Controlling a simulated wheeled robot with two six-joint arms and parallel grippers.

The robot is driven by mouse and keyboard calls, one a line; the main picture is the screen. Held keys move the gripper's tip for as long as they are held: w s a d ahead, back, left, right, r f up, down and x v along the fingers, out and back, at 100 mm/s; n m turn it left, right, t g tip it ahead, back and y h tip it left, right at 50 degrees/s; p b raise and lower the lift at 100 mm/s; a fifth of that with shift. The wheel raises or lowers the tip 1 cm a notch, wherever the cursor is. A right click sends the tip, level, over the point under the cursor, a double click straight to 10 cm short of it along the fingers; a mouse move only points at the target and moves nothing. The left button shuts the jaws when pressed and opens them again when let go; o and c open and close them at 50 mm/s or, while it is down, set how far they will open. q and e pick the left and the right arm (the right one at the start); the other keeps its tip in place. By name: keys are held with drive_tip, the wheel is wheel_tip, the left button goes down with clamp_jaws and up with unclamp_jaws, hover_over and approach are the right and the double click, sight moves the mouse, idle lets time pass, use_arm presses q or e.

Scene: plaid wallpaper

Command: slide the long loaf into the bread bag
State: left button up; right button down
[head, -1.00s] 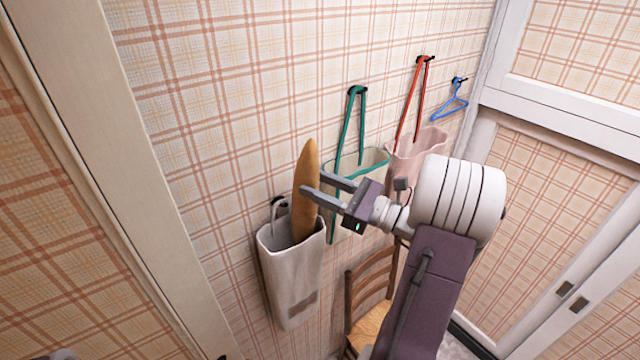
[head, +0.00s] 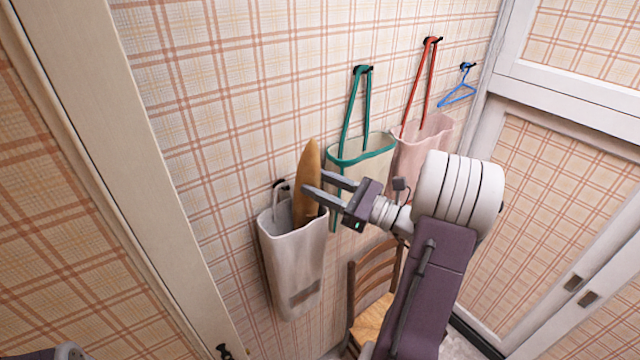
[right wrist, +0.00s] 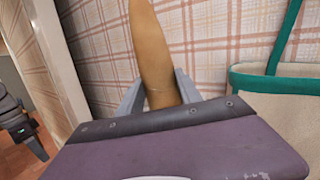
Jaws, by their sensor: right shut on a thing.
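The long loaf (head: 311,165) is brown and stands nearly upright, a little tilted. Its lower end is inside the mouth of the off-white bread bag (head: 291,268), hidden by the front wall. The bag hangs on the wall from a dark hook. My right gripper (head: 313,183) is shut on the loaf above the bag's rim, reaching in from the right. In the right wrist view the loaf (right wrist: 150,45) stands between the two grey fingers. Part of my left arm shows at the bottom left of the head view; I cannot make out its jaws.
A cream bag with green trim (head: 365,160) hangs just right of the loaf, behind my right gripper. A pink bag with red straps (head: 425,145) and a blue hanger (head: 458,94) hang farther right. A wooden chair (head: 372,285) stands below. A pale door frame (head: 120,180) is at left.

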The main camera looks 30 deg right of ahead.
drive_tip(key=c, duration=0.7)
unclamp_jaws()
drive_tip(key=shift+s+d+f, duration=0.1)
drive_tip(key=shift+s, duration=0.05)
drive_tip(key=b+v, duration=0.3)
drive_tip(key=v, duration=0.5)
drive_tip(key=shift+s+d, duration=0.1)
drive_tip(key=shift+s, duration=0.25)
